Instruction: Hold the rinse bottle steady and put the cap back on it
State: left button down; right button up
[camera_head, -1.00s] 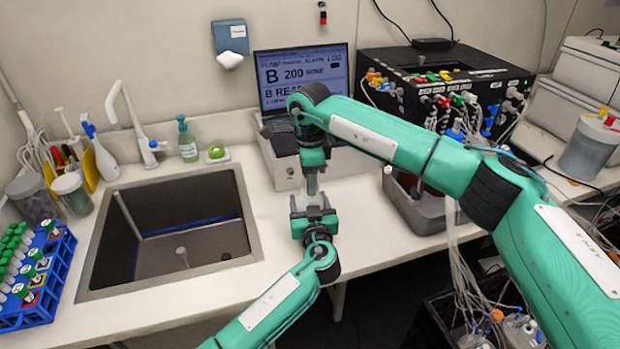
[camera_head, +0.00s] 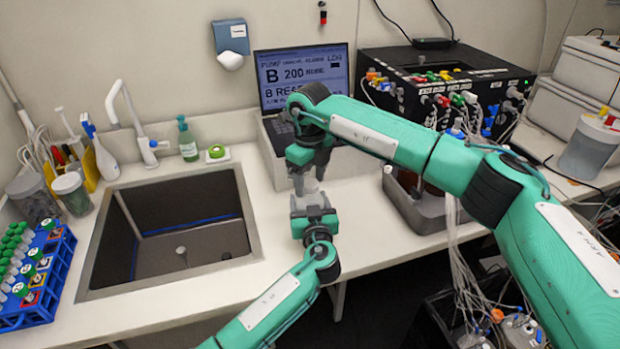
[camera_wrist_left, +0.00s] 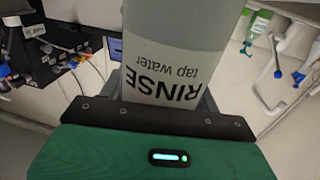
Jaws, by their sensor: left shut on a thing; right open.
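The rinse bottle (camera_wrist_left: 172,45) is a grey-white bottle with a white label reading "RINSE tap water" in the left wrist view, where the text appears upside down. My left gripper (camera_head: 312,205) is shut around it. In the head view only a small pale part of the bottle (camera_head: 311,187) shows between the two grippers. My right gripper (camera_head: 306,180) is open and points down at the top of the bottle, close above it. Whether its fingers touch the bottle cannot be told. I cannot make out the cap in either view; the bottle's top is largely hidden by the right gripper.
A sink (camera_head: 170,277) lies to the left and a blue tube rack (camera_head: 42,300) at the far left. A laptop (camera_head: 303,75) stands behind my grippers. A grey tray (camera_head: 425,215) sits right, under my right arm. The counter's front edge is near the left gripper.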

jog(key=shift+r, duration=2.3)
jog(key=shift+c, duration=0.5)
jog(key=shift+r+n, duration=0.6)
jog(key=shift+n, duration=0.6)
notch_tip(320, 180, up, 2)
jog(key=n, duration=0.4)
jog(key=shift+r+n, duration=0.1)
jog(key=shift+n, duration=0.2)
jog(key=shift+f, duration=4)
jog(key=shift+c, duration=0.4)
